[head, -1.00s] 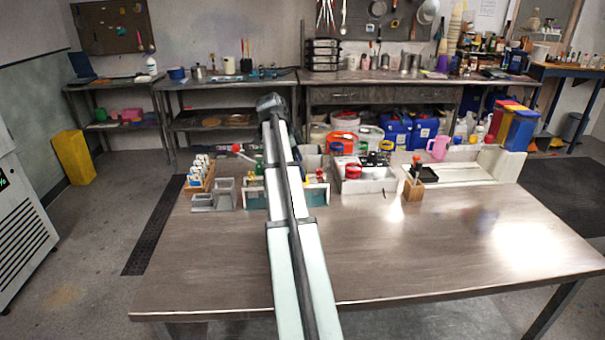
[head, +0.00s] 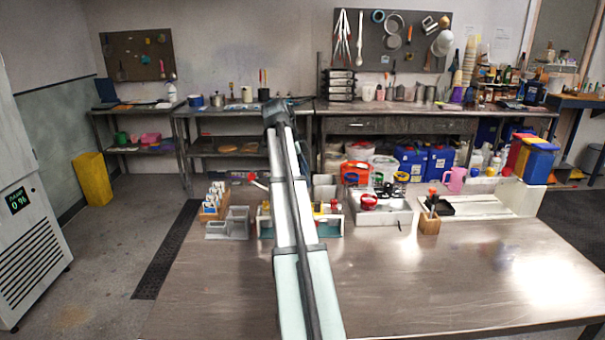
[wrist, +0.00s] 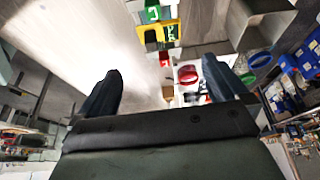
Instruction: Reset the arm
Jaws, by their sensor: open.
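My arm reaches forward over the metal table (head: 440,290) in the head view, pointing away toward the back benches. Its gripper end lies at the far tip of the arm, too small there to make out the fingers. In the wrist view my gripper (wrist: 168,85) shows two dark fingers spread wide apart. Nothing is between the fingers. They are clear of the objects on the table, which appear beyond them at a distance.
Along the table's back edge stand a grey stepped block (head: 229,228), a rack of white bottles (head: 214,200), a white tray (head: 384,217), a wooden tool holder (head: 429,223) and a pink jug (head: 455,180). The table's front right is clear. A yellow bin (head: 92,180) stands on the floor.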

